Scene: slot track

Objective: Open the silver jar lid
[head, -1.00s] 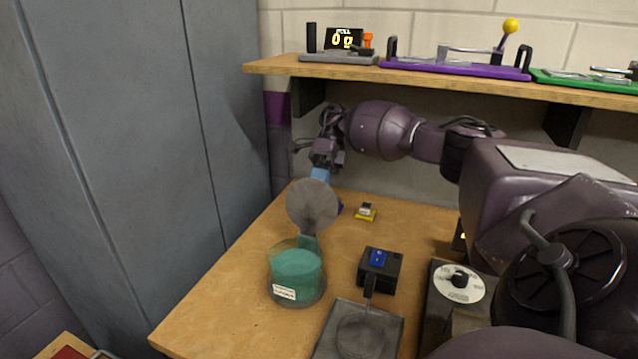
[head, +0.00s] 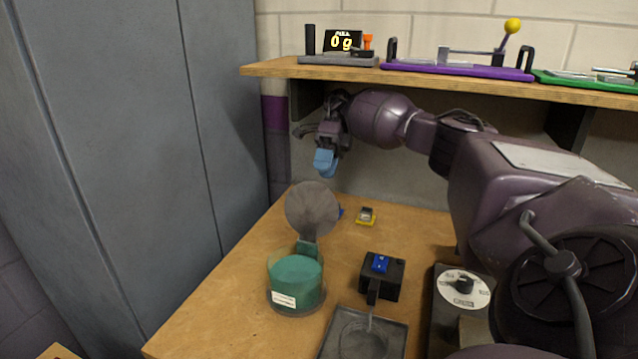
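The jar (head: 296,278) is a clear container with teal contents and a white label, standing on the wooden table. Its round silver lid (head: 312,208) stands upright on the hinge at the jar's back, so the jar's top is uncovered. My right gripper (head: 326,163), with blue fingertips, is above and behind the lid, apart from it. The fingertips look close together with nothing visible between them, but the gap cannot be made out. My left gripper does not show.
A black box with a blue switch (head: 381,275) and a dark tray (head: 365,338) stand right of the jar. A small yellow item (head: 366,216) lies behind. A wooden shelf (head: 420,77) with devices hangs above the arm. The table left of the jar is clear.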

